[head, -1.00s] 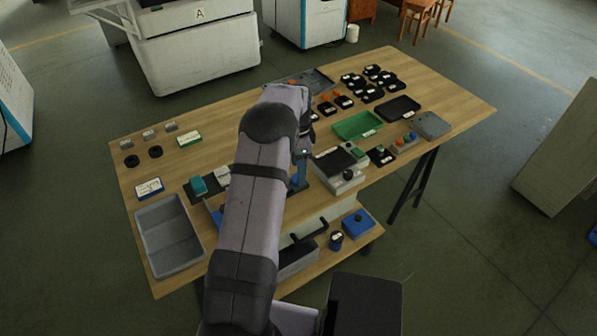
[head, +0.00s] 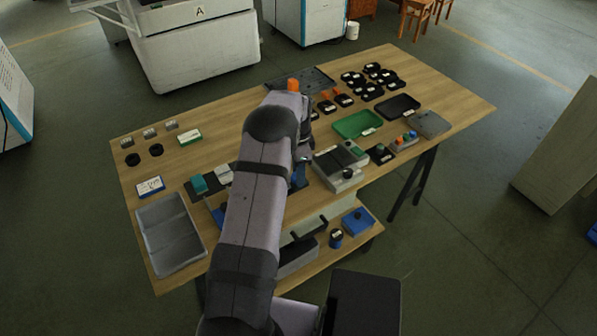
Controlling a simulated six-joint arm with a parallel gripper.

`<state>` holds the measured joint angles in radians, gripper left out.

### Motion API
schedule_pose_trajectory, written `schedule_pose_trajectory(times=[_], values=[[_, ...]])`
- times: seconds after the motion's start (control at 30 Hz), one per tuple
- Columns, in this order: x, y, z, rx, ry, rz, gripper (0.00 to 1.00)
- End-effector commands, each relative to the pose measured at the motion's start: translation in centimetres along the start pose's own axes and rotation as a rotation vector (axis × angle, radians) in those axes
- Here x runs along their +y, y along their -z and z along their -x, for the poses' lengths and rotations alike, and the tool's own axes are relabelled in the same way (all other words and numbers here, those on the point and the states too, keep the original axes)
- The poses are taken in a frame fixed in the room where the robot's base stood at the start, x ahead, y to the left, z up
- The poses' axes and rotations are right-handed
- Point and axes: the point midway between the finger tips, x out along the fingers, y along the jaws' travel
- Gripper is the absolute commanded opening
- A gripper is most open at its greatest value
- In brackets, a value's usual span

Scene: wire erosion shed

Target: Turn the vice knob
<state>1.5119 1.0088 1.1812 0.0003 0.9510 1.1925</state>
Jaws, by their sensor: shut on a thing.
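My gripper (head: 302,158) is low over the middle of the workbench (head: 232,142), mostly hidden by my forearm. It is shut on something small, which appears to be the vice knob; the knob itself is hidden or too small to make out. A blue part (head: 299,174) shows just below the gripper, beside the right edge of my arm. I cannot tell whether it belongs to the vice. How far the knob is turned cannot be seen.
A grey box with a dark top (head: 345,178) stands close to the right of the gripper. A green tray (head: 355,124) and several black parts lie behind it. A grey bin (head: 195,240) and a teal block (head: 199,184) are at the left.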

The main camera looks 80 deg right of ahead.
Motion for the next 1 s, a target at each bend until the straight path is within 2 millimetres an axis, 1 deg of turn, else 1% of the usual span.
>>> schedule_pose_trajectory(times=[0.17,0.37,0.57,1.0], values=[[0.02,0.02,0.03,0.0,-0.001,0.031,0.12],[-0.04,0.03,0.02,0.0,-0.001,0.125,0.12],[-0.11,0.04,0.02,0.001,0.0,0.282,0.12],[-0.25,0.0,0.1,0.001,0.001,0.698,0.12]])
